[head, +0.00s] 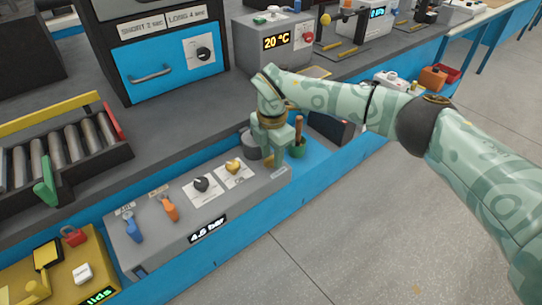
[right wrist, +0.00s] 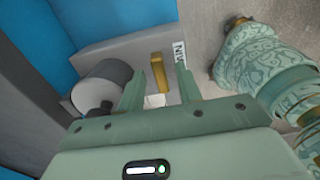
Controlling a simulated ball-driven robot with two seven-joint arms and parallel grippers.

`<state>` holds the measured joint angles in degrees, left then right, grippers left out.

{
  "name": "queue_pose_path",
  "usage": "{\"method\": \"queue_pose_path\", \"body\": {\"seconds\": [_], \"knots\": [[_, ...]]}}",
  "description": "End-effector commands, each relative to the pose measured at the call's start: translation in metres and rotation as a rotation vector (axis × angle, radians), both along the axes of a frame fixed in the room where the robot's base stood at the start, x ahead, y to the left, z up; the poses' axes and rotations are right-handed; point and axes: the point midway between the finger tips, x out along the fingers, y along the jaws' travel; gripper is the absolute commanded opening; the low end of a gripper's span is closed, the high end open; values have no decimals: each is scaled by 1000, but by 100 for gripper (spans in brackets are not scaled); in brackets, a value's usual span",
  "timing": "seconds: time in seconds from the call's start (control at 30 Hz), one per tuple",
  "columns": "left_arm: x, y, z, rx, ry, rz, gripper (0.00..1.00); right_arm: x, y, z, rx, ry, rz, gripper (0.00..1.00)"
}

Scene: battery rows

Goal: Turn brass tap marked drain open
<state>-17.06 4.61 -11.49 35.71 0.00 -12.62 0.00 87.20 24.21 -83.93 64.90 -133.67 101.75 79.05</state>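The brass tap's handle (right wrist: 157,72) shows in the right wrist view as a short upright brass bar, just beyond and between my fingertips. A white label (right wrist: 180,55) beside it is partly hidden; its last letters look like "IN". My right gripper (right wrist: 161,90) is open, with a finger to each side of the handle and a gap to both. In the head view my right gripper (head: 272,155) points down at the right end of the grey panel box (head: 225,215), and it mostly hides the tap there. My left gripper is not in view.
A grey cylinder (right wrist: 103,82) stands close to the left of my fingers in the right wrist view. The panel also carries a blue lever (head: 133,230), an orange lever (head: 168,208), a black knob (head: 202,184) and a yellow knob (head: 234,167).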

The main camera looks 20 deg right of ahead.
Motion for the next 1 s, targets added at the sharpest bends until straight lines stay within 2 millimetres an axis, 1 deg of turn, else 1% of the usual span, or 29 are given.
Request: {"method": "queue_pose_path", "body": {"seconds": [0.07,0.3,0.33,0.37,0.4,0.43,0.47,0.77,1.0], "knots": [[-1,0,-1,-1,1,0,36,0,0,-3,0,0,0,35],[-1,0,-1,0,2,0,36,0,0,-3,1,-2,0,35],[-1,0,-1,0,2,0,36,0,0,-3,0,-1,0,29],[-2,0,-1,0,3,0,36,0,0,-3,0,-1,0,21],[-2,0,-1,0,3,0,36,0,0,-3,0,-1,0,10],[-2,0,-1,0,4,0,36,0,0,-3,0,-1,0,1],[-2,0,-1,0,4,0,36,0,0,-3,0,-1,0,0],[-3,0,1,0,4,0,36,0,0,-2,0,-2,17,0],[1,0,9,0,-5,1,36,0,0,0,-1,-3,117,0]]}}
